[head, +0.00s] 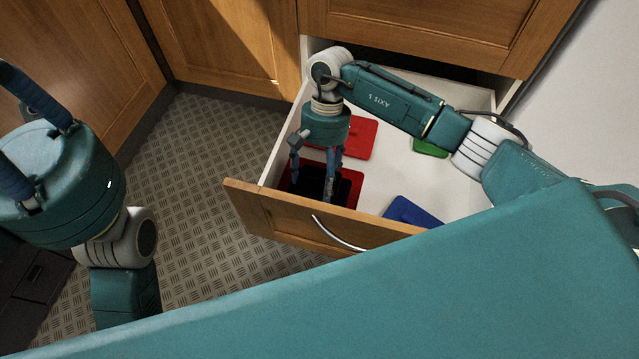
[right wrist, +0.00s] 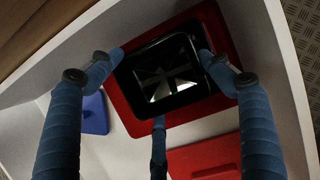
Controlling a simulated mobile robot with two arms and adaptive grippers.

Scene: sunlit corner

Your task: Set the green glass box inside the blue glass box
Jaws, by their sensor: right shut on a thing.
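No green glass box or blue glass box can be made out in either view. My right gripper (head: 313,184) points down into an open drawer. Its fingers are shut on a glossy black box-like object (right wrist: 160,72), one finger on each side. The black object (head: 343,190) is at a red flat panel (right wrist: 225,38) near the drawer's front left corner; whether it touches the panel I cannot tell. My left gripper (head: 14,128) is at the left edge of the head view, away from the drawer, its fingertips partly cut off.
The white-lined drawer (head: 456,190) also holds a blue flat panel (head: 412,212), a green one (head: 430,148) and another red one (head: 360,138). Its wooden front (head: 285,222) has a metal handle. Cabinets stand behind; the patterned floor (head: 200,170) at left is clear.

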